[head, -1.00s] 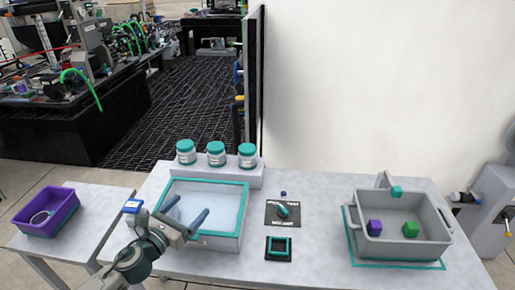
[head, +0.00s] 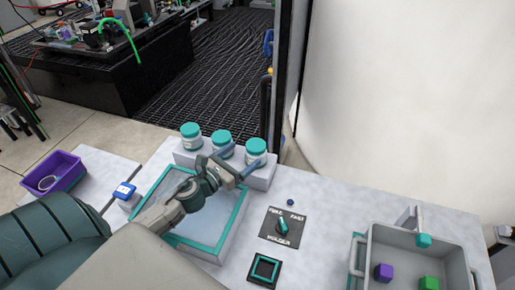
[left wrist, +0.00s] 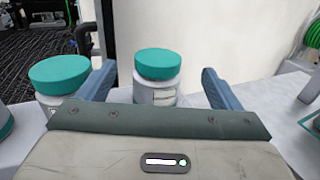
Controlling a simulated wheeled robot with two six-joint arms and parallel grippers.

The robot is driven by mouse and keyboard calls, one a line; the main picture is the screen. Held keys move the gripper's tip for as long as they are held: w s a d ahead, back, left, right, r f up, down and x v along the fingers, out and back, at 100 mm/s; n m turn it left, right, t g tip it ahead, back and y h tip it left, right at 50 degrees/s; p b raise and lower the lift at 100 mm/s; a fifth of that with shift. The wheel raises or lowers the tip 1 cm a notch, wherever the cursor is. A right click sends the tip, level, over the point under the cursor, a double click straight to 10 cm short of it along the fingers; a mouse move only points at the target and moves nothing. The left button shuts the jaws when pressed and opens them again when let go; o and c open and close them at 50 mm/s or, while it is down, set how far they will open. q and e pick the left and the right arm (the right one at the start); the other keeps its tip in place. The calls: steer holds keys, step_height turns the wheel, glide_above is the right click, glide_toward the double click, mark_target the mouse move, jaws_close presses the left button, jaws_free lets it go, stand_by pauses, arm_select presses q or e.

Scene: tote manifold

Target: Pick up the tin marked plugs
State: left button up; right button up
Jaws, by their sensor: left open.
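Three white tins with teal lids stand in a row on a raised grey ledge: a left tin (head: 191,137), a middle tin (head: 222,143) and a right tin (head: 257,148). Their labels are too small or turned to read, so I cannot tell which is marked plugs. My left gripper (head: 246,157) is open and empty, just in front of the right tin. In the left wrist view the right tin (left wrist: 157,66) shows between and beyond the fingers (left wrist: 157,74); the middle tin (left wrist: 60,78) is outside, by the left finger. My right gripper is out of view.
A teal-rimmed tray (head: 236,222) lies under my left arm. A black dial panel (head: 270,226) and a small teal-edged square (head: 264,270) are to its right. A grey bin (head: 452,262) holds purple and green blocks. A purple bin (head: 70,172) is at left.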

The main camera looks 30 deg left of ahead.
mark_target(261, 142)
arm_select(q)
steer(key=w+p, duration=0.3)
steer(key=shift+w+d+p, duration=0.3)
steer(key=shift+w+d, duration=0.05)
steer(key=shift+w, duration=0.05)
steer(key=w+p, duration=0.2)
steer(key=w, duration=0.3)
steer(key=shift+d+f+p, duration=0.2)
steer(key=shift+f+p, duration=0.1)
steer(key=shift+p, duration=0.1)
steer(key=shift+w+d+f, duration=0.1)
steer(key=shift+w+f, duration=0.05)
steer(key=shift+w, duration=0.05)
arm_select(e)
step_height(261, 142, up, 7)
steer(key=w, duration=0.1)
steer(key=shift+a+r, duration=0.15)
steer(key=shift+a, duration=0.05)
arm_select(q)
steer(key=shift+c, duration=0.3)
steer(key=c, duration=1)
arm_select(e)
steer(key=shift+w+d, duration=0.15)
